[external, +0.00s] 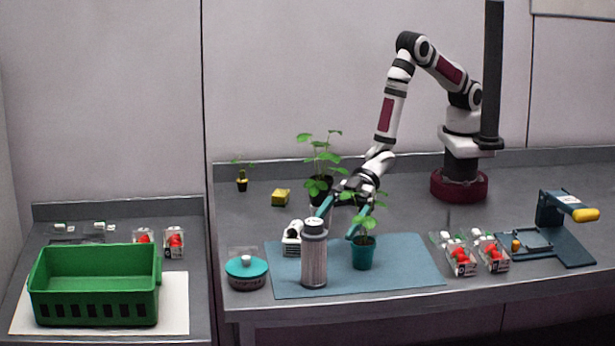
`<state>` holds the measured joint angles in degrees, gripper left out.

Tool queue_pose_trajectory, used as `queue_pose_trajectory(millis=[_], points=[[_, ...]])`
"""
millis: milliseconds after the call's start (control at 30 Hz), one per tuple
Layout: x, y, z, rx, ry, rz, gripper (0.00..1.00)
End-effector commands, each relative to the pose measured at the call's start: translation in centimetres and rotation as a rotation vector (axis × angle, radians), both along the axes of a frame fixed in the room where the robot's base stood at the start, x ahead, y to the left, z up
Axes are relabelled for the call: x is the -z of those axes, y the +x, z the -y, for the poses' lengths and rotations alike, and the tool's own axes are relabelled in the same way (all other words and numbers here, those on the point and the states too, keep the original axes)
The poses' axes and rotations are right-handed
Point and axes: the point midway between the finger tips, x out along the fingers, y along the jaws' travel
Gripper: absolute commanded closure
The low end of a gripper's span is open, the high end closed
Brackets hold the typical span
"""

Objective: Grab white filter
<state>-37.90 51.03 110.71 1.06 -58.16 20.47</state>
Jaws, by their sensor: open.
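A pale pleated cylindrical filter (314,262) with a white top stands upright on the blue mat (405,262). My gripper (341,220) hangs over the mat, just right of the filter's top, with its two teal fingers spread apart. The left finger is close to the filter's upper edge; I cannot tell whether it touches. The right finger is above and beside a small plant in a teal pot (363,254). Nothing shows held between the fingers.
A white slotted item (292,238) and a round teal-lidded container (246,272) are left of the filter. A dark-potted plant (319,188) stands behind. Red berry packs (462,260) and a blue press (560,228) are right. A green crate (95,285) stands far left.

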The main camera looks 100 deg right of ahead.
Motion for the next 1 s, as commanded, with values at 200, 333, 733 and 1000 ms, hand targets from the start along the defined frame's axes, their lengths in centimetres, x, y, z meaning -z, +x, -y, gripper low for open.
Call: queue_pose_trajectory(millis=[200, 333, 733, 1000], points=[[1.4, 2.1, -2.5, 0.0, -0.001, 0.0, 0.01], [2.1, 3.7, -4.1, 0.0, -0.001, 0.001, 0.01], [3.1, 5.6, -6.0, 0.001, -0.002, 0.0, 0.01], [3.1, 5.5, -6.0, 0.001, -0.002, 0.0, 0.49]])
